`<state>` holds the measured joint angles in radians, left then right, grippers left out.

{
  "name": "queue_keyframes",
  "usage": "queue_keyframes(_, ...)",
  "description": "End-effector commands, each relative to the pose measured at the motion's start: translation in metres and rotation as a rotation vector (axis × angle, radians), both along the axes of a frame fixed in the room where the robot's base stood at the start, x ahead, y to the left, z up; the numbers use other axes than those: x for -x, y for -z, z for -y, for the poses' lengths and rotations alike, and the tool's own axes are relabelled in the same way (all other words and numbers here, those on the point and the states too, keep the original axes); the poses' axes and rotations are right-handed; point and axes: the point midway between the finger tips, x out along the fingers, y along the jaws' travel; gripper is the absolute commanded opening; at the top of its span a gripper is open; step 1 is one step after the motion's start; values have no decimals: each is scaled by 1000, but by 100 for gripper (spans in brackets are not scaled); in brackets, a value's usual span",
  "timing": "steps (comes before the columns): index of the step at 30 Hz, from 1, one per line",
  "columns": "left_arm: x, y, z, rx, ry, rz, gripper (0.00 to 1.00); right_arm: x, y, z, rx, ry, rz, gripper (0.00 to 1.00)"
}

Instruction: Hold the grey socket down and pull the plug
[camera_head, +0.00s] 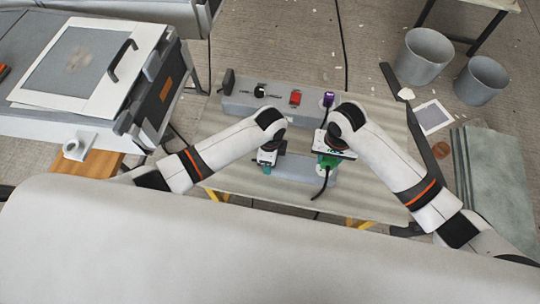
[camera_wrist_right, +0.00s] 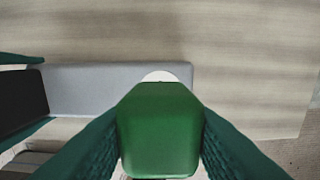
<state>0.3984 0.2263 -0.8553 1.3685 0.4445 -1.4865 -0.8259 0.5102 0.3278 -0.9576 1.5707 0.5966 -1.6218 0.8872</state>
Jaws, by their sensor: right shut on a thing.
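The grey socket (camera_head: 295,168) is a long pale block on the table. It also shows in the right wrist view (camera_wrist_right: 105,90). The green plug (camera_head: 328,162), with a black cord hanging toward me, is at its right end. My right gripper (camera_head: 329,157) is shut on the plug, which fills the space between its teal fingers (camera_wrist_right: 160,130) in the right wrist view. A white round piece shows just behind the plug; whether the plug is seated is hidden. My left gripper (camera_head: 267,168) points down at the socket's left end; its grip is unclear.
A grey control box (camera_head: 255,107) with a red switch (camera_head: 295,97) and a purple plug (camera_head: 328,99) stands behind the socket. A mould press (camera_head: 150,85) is at left. Two grey buckets (camera_head: 425,58) stand at back right. The table's front (camera_head: 345,205) is bare.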

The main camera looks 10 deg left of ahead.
Motion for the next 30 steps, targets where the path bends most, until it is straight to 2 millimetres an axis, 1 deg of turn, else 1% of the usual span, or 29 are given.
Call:
queue_keyframes(13,0,0,0,0,0,1,26,0,-18,0,0,0,0,0)
queue_keyframes(26,0,0,0,0,0,0,26,0,-20,0,0,0,0,0)
queue_keyframes(30,0,0,0,0,0,0,26,0,-24,0,-1,0,1,0)
